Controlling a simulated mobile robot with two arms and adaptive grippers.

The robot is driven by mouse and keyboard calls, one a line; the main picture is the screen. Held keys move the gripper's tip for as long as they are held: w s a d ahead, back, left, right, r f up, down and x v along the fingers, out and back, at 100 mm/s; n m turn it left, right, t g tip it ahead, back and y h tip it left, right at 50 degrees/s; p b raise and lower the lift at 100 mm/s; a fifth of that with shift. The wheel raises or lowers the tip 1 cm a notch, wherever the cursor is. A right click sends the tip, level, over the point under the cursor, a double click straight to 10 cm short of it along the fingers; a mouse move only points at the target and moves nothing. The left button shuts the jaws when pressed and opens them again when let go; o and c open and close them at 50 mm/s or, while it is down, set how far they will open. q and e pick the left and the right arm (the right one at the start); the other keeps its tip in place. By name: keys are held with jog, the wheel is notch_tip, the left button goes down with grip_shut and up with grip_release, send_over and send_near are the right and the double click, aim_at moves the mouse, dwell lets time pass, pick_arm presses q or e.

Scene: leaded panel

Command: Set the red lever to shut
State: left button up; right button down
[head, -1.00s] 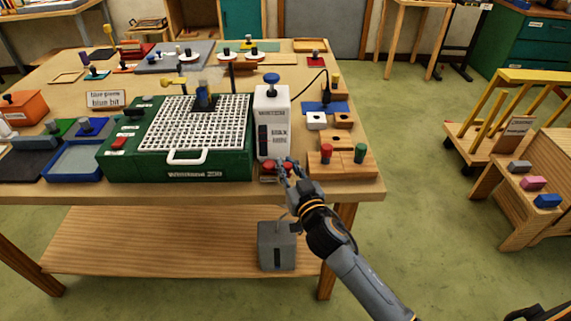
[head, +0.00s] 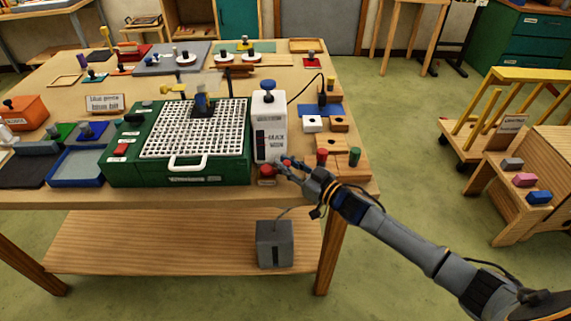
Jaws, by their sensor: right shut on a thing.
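A white upright unit (head: 269,128) with a blue knob on top stands near the table's front edge, right of a green machine with a white grid. Low at its front are a round red knob (head: 267,170) and, just right of it, a small red lever end (head: 287,162). My right gripper (head: 284,167) reaches in from the lower right and is shut on the red lever. The fingers hide most of the lever, so its exact angle is hard to tell. My left gripper is not in view.
The green machine (head: 180,179) stands close on the left. A wooden block with red and green pegs (head: 343,171) stands close to the right of my gripper. A grey box (head: 274,245) sits on the lower shelf.

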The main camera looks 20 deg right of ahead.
jog(key=shift+d, duration=0.15)
jog(key=c, duration=1.2)
grip_release()
jog(key=shift+d, duration=0.1)
jog(key=shift+s, duration=0.15)
jog(key=shift+s+d+f, duration=0.1)
jog(key=shift+s, duration=0.2)
jog(key=v, duration=1.1)
jog(key=shift+d, duration=0.1)
jog(key=shift+s, duration=0.15)
